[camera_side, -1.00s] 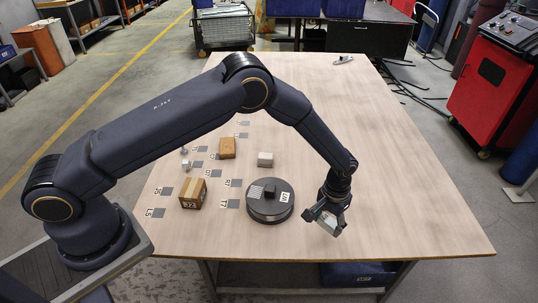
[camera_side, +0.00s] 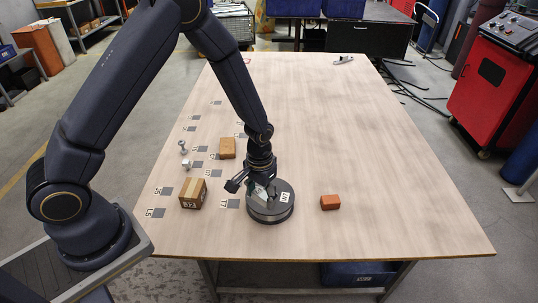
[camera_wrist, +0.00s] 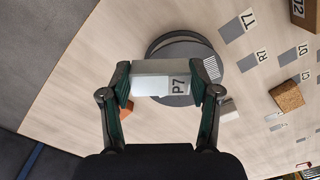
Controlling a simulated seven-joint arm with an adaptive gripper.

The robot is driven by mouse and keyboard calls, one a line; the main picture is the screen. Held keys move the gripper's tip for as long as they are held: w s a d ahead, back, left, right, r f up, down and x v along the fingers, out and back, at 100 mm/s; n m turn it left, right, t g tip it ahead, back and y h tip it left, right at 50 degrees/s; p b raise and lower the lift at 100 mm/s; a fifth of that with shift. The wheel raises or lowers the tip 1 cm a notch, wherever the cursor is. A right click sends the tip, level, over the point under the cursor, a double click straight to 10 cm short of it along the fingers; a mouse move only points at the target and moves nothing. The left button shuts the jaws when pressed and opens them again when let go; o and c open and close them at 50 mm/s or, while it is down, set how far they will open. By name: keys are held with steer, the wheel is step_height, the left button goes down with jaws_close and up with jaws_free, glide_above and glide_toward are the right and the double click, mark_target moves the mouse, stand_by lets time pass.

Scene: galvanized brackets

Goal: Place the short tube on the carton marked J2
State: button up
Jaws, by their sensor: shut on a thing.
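My gripper (camera_side: 262,192) is shut on a light grey block-like piece marked P7 (camera_wrist: 150,78), gripped between both fingers in the wrist view. I cannot tell from here whether this piece is hollow. In the side view my gripper is over or just in front of a dark round disc (camera_side: 282,212) and hides part of it. The brown taped carton (camera_side: 192,194), its label reading like J2, stands left of the gripper. Its corner also shows at the upper right of the wrist view (camera_wrist: 306,14). Nothing is seen on its top.
A red-orange block (camera_side: 330,202) lies right of the disc. The table's right side is clear.

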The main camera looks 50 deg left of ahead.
steer(key=s+a+n, duration=0.2)
steer(key=a+n, duration=0.1)
steer(key=a, duration=0.8)
steer(key=r+n, duration=0.1)
steer(key=n, duration=0.4)
glide_above(191, 189)
step_height(191, 189, down, 7)
steer(key=shift+r, duration=0.15)
steer(key=shift+a+f, duration=0.1)
steer(key=shift+f, duration=0.35)
steer(key=shift+f, duration=0.1)
steer(key=o, duration=1.2)
